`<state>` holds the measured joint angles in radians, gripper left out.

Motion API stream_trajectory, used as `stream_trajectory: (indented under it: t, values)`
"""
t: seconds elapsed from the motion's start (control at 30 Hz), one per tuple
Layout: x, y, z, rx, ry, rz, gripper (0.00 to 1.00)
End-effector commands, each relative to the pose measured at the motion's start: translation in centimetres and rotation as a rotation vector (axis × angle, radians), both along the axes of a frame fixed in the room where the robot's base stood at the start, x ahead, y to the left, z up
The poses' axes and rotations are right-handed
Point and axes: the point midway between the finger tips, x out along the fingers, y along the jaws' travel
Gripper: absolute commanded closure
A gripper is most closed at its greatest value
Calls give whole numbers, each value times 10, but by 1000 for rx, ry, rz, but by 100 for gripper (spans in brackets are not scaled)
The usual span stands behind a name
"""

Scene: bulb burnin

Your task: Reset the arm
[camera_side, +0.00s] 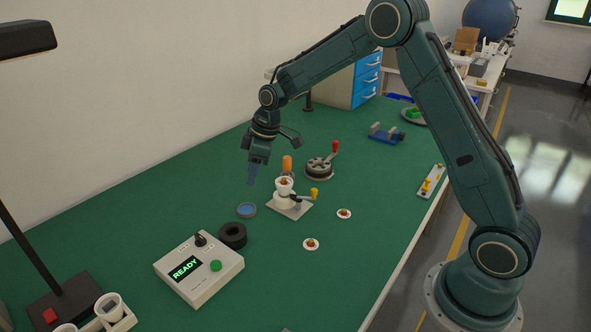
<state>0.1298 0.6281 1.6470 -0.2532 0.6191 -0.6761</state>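My gripper (252,174) hangs fingers-down at the end of my dark teal arm, in the air above the green table (330,130). It is to the upper left of a white fixture (284,193) on a grey plate, which has an orange part on top and a yellow-tipped lever.
A white control box (198,268) reads READY. Near it are a black ring (233,235) and a blue-topped disc (246,210). A red-handled round device (320,167), a blue clamp (386,134) and a desk lamp (62,304) stand around. Two small white discs (311,244) (344,213) lie right of centre.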

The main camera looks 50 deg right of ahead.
Motion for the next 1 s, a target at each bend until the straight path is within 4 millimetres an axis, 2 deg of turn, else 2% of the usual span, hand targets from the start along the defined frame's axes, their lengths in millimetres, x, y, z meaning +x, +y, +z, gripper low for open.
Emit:
stream_trajectory:
  t: [0.03,0.1,0.4,0.7,1.0]
  values:
    - [-7,2,15,-3,-7,-15,62]
    - [-17,3,31,-6,-11,-40,62]
    - [-67,9,95,-10,-33,-151,62]
    - [-126,14,142,-6,-57,-263,62]
    - [-190,17,174,8,-86,-379,62]
